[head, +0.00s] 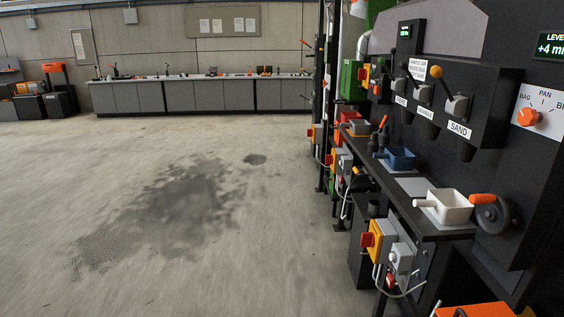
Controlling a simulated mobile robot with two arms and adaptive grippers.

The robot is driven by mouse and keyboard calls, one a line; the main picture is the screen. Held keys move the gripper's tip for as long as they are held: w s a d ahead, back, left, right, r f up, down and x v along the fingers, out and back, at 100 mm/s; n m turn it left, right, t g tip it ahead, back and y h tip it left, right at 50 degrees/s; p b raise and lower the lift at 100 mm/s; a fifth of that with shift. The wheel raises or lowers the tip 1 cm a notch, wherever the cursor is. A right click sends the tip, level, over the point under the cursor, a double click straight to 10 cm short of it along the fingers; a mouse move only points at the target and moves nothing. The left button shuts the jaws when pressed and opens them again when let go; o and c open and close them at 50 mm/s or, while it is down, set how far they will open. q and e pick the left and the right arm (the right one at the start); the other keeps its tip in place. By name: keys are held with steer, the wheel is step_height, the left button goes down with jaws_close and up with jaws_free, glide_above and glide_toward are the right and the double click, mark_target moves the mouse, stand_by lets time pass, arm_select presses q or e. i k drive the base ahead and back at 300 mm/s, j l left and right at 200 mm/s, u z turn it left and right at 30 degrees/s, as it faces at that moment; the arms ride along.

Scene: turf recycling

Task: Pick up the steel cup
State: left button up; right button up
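I cannot make out a steel cup for certain in the head view. Neither of my grippers is in view.
Above the shelf is a dark panel with levers and a SAND label (459,129). An orange knob (529,117) and a handwheel (492,214) are at the right. Switch boxes (379,241) jut out below the shelf. A long grey workbench (210,97) lines the far wall. The concrete floor (130,200) is clear.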

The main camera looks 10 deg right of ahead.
mark_target(374, 207)
steer(key=i+z, duration=0.25)
steer(key=i, duration=0.5)
steer(key=i+j+z, duration=0.2)
steer(key=i, duration=0.55)
